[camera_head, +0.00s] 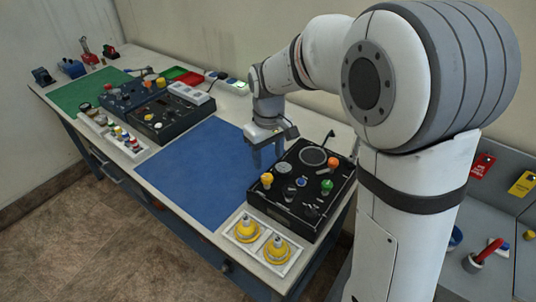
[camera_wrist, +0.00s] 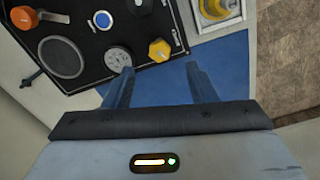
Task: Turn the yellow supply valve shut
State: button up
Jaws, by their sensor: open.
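The yellow supply valve (camera_head: 266,180) is a small yellow knob near the left corner of a black panel box (camera_head: 284,212). In the wrist view the yellow valve (camera_wrist: 159,50) shows just beyond my fingertips, about midway between them. My gripper (camera_head: 267,159) points down near the panel's left edge, behind the valve in the head view. Its two blue fingers are apart with nothing between them, and they also show in the wrist view (camera_wrist: 160,72). The fingers look apart from the valve, though their height above the panel is hard to tell.
The panel also carries an orange knob (camera_head: 333,161), a green knob (camera_head: 326,186), a round grey disc (camera_head: 313,156) and a blue button (camera_wrist: 103,20). A white tray (camera_head: 262,261) with two yellow domed parts stands in front. The blue mat (camera_head: 195,165) is clear.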

aim_at(267, 177)
jog(key=shift+w+a+f, duration=0.2)
jog(key=shift+w+f, duration=0.1)
jog(key=shift+f, duration=0.35)
notch_tip(267, 177, down, 7)
jog(key=shift+r+p, duration=0.1)
jog(key=shift+p, duration=0.3)
jog(key=shift+c, duration=0.4)
jog(key=c, duration=0.9)
